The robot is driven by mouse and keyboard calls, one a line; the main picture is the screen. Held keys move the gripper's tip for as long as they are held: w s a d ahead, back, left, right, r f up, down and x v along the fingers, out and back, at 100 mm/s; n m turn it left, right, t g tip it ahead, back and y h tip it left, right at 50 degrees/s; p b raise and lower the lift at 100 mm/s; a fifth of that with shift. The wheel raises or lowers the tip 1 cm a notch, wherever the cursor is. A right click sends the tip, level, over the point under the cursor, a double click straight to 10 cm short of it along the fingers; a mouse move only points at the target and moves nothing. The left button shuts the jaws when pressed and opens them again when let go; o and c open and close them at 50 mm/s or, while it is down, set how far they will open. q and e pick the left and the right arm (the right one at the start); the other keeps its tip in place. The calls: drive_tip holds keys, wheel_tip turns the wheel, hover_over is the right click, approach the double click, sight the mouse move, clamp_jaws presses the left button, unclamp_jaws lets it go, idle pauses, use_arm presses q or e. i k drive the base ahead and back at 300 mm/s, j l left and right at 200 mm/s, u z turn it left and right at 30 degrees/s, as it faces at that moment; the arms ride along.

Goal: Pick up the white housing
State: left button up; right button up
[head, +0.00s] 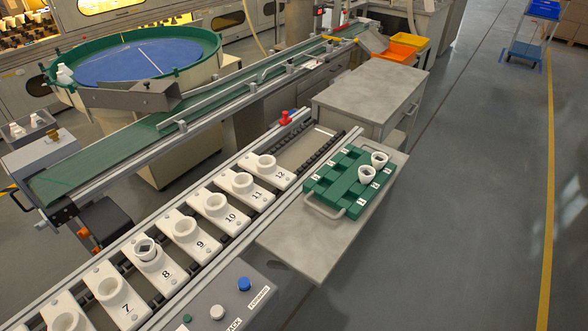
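Two white cup-shaped housings stand in the green tray on the side shelf. One white housing (366,174) is nearer, and another (379,160) stands just behind it to the right. The green tray (322,187) has wire handles and numbered labels by its places; its other places look empty. A further white ring-shaped piece with a dark square inside (147,249) sits in the fixture marked 8. Neither of my grippers is in view.
A roller conveyor carries white numbered fixtures (240,185) in a diagonal row. A control box with buttons (217,312) is at the front. The grey shelf (300,244) has bare room before the tray. A grey cabinet (372,95) stands behind. Open floor lies right.

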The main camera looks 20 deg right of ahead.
sight(366, 173)
drive_tip(key=l+u, duration=1.25)
drive_tip(key=l, duration=0.2)
drive_tip(key=k+l+u, duration=0.15)
drive_tip(key=l+u, duration=0.25)
